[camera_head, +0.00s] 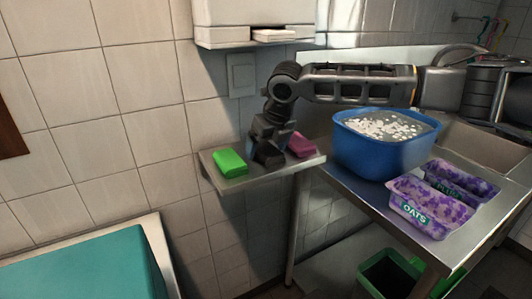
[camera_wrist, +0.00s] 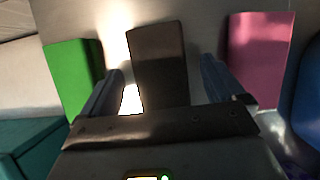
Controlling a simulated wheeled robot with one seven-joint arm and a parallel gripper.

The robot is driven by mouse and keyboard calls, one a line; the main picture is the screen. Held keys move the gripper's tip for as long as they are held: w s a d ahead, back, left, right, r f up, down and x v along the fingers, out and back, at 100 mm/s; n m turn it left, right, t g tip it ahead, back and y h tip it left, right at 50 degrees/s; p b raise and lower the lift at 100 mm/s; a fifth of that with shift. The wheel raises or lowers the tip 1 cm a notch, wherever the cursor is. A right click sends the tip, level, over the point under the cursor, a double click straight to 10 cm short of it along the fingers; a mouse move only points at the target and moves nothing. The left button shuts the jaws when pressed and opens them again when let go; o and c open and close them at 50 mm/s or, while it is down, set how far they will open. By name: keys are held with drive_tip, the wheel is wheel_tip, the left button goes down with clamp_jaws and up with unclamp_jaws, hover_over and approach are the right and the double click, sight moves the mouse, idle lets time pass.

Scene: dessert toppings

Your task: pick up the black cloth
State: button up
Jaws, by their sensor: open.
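The black cloth (camera_wrist: 157,45) is a dark, folded block lying on a small metal wall shelf (camera_head: 236,182). In the wrist view it stands upright in the picture between my two fingers, with a gap on each side. In the head view the black cloth (camera_head: 268,158) shows only in part beneath my gripper (camera_head: 272,142), which hides much of it. My gripper, also in the wrist view (camera_wrist: 162,68), is open and points down over the cloth. Its lower end is hidden behind the palm in the wrist view.
A green cloth (camera_head: 230,161) lies left of the black one, and a pink cloth (camera_head: 300,145) lies right of it, both close to my fingers. A blue tub (camera_head: 375,158) of white pieces and purple oats packs (camera_head: 430,207) stand on the counter to the right.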

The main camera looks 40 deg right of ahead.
drive_tip(key=shift+f, duration=0.2)
idle(0.3)
drive_tip(key=c, duration=1)
